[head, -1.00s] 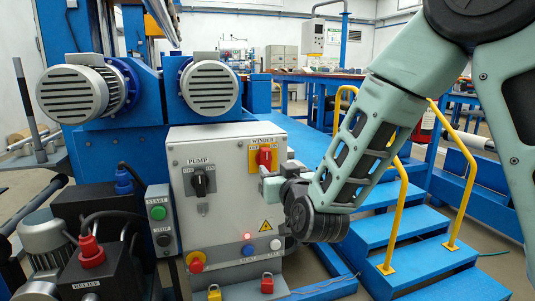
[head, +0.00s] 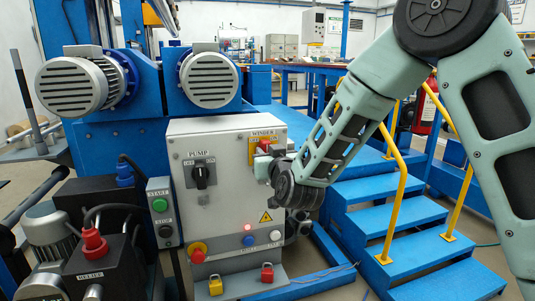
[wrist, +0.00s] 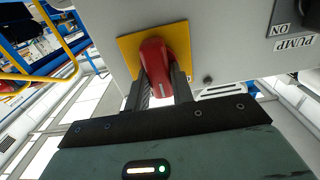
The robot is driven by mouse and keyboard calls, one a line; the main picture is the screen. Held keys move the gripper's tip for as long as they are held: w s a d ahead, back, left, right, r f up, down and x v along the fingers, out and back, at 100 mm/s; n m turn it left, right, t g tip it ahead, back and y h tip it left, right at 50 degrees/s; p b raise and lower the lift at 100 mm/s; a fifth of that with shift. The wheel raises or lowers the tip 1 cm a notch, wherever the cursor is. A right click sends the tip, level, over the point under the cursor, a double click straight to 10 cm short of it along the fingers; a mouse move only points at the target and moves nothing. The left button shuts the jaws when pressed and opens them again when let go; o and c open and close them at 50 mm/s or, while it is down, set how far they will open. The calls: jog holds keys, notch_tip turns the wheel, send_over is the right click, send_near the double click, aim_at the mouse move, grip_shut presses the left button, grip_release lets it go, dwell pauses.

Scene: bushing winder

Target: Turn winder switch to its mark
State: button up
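The winder switch (head: 265,147) is a red knob on a yellow plate, at the upper right of the grey control panel (head: 215,220). The WINDER label is above it. My gripper (head: 271,160) is at the switch and partly covers it in the head view. In the wrist view the red knob (wrist: 153,60) sits between my two dark fingers (wrist: 162,90), one along each side, and they appear closed on it. The knob looks slightly tilted against the plate. The knob's mark cannot be made out in either view.
The black PUMP switch (head: 200,175) is left of the winder switch. Several buttons and an emergency stop (head: 197,252) are lower on the panel. Blue steps (head: 400,235) with yellow handrails (head: 400,190) stand at the right, behind my arm.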

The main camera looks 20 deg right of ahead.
jog(key=shift+m, duration=0.4)
jog(key=m+b, duration=0.1)
jog(key=m, duration=0.1)
jog(key=m+b, duration=0.1)
jog(key=shift+d+f+m, duration=0.15)
jog(key=shift+m, duration=0.25)
jog(key=m+b, duration=0.1)
jog(key=m, duration=0.3)
jog(key=m+b, duration=0.2)
jog(key=m, duration=0.2)
jog(key=m+b, duration=0.2)
jog(key=m, duration=0.3)
jog(key=shift+d+f, duration=0.2)
jog(key=shift+f, duration=0.1)
jog(key=shift+m+b, duration=0.3)
jog(key=o, duration=1)
